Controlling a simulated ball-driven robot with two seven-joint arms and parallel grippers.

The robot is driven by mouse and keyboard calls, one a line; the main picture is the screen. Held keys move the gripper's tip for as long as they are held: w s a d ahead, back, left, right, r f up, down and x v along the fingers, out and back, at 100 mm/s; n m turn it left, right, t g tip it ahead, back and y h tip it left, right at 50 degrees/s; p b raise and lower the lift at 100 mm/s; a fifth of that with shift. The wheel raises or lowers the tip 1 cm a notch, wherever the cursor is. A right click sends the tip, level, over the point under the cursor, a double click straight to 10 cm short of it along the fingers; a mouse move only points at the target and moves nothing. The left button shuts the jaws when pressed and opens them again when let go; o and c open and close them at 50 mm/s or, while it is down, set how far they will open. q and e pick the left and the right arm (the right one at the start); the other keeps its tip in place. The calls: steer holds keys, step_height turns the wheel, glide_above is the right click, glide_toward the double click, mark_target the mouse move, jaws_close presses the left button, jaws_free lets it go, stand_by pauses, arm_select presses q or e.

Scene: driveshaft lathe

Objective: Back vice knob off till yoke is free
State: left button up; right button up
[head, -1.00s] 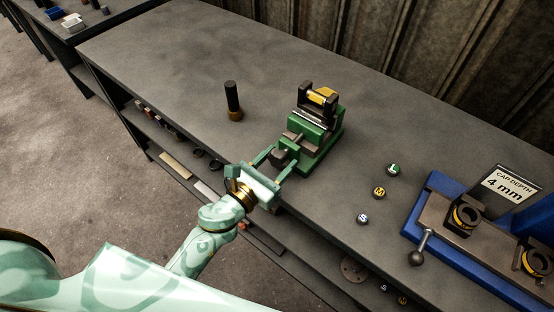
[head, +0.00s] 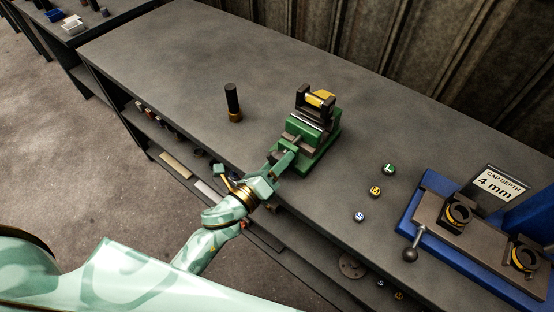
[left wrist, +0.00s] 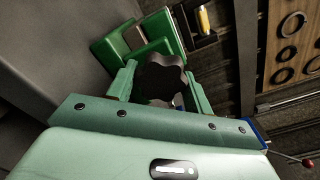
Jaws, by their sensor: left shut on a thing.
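The green vice (head: 322,143) stands near the bench's front edge, and it also shows in the left wrist view (left wrist: 150,42). A dark yoke (head: 303,97) with a yellow part (head: 320,98) sits at the vice's far end. My left gripper (head: 284,160) is at the near end of the vice, its fingers seen nearly edge-on. In the left wrist view the dark lobed knob (left wrist: 163,76) lies between its two green fingers, and the gripper is shut on it. In the head view the knob is mostly hidden by the fingers. My right gripper is not in view.
A black rod with a brass base (head: 233,103) stands left of the vice. Buttons marked L (head: 389,169), M (head: 375,191) and S (head: 360,215) lie to the right. Beyond them are a blue fixture (head: 432,187) and a "CAP DEPTH 4 mm" sign (head: 497,184).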

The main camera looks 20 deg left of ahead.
arm_select(q)
steer(key=n+p, duration=0.1)
steer(key=n, duration=0.3)
steer(key=shift+r+n+p, duration=0.2)
steer(key=shift+n+p, duration=0.1)
steer(key=shift+p, duration=0.1)
steer(key=n+p, duration=0.2)
steer(key=n, duration=0.3)
steer(key=shift+r+p, duration=0.1)
steer(key=shift+p, duration=0.2)
steer(key=n+p, duration=0.2)
steer(key=n, duration=0.3)
steer(key=shift+n, duration=0.4)
steer(key=shift+a+n+p, duration=0.1)
steer(key=shift+n+p, duration=1)
steer(key=shift+n, duration=1.2)
steer(key=o, duration=1)
steer(key=shift+c, duration=0.2)
steer(key=shift+s, duration=0.1)
steer(key=v, duration=1.6)
steer(key=shift+p, duration=0.3)
